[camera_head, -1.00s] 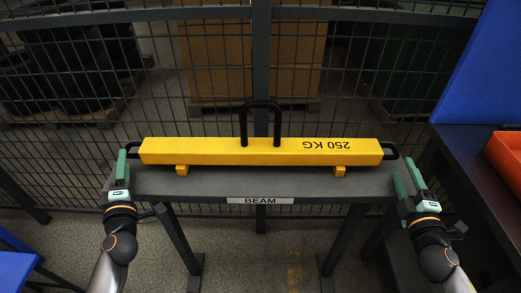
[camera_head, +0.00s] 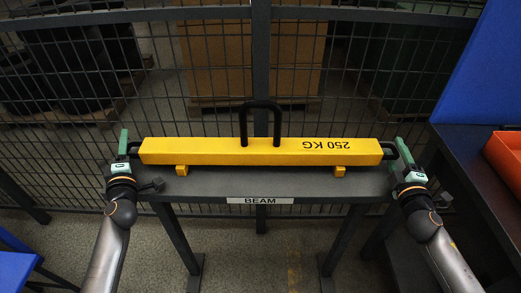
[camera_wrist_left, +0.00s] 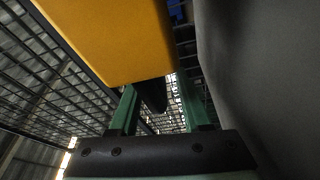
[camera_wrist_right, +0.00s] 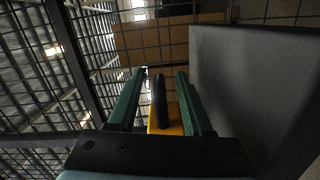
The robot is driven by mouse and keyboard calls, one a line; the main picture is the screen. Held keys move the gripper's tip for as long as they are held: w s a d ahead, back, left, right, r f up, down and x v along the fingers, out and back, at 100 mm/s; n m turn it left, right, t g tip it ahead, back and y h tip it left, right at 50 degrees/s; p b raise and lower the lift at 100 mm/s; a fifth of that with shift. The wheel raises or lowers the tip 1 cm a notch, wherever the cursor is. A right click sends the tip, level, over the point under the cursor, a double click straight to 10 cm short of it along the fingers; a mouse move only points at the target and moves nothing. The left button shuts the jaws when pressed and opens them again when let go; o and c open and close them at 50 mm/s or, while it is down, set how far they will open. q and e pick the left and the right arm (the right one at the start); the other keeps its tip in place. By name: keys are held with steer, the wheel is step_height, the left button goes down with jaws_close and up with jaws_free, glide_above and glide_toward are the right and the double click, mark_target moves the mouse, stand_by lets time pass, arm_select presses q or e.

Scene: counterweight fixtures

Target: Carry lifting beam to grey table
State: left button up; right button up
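The yellow lifting beam (camera_head: 260,152), marked 250 KG, rests on two yellow blocks on a grey stand labelled BEAM (camera_head: 215,184). A black loop stands on its top and a black handle is at each end. My left gripper (camera_head: 124,142) is at the left end handle; in the left wrist view its fingers (camera_wrist_left: 152,100) are open, with the dark handle seen between them and the beam's yellow face (camera_wrist_left: 110,40) close. My right gripper (camera_head: 402,152) is at the right end handle; in the right wrist view its open fingers (camera_wrist_right: 160,95) stand either side of the black handle (camera_wrist_right: 159,100).
A mesh fence (camera_head: 215,60) stands right behind the stand. A dark table (camera_head: 470,165) with an orange bin (camera_head: 505,155) and a blue panel (camera_head: 485,70) is at the right. A blue surface (camera_head: 15,270) is at the lower left.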

arm_select(q)
jaws_close()
arm_select(e)
jaws_close()
arm_select(q)
steer(key=shift+f, duration=0.2)
stand_by(0.7)
steer(key=shift+r, duration=0.35)
arm_select(e)
steer(key=shift+r, duration=0.35)
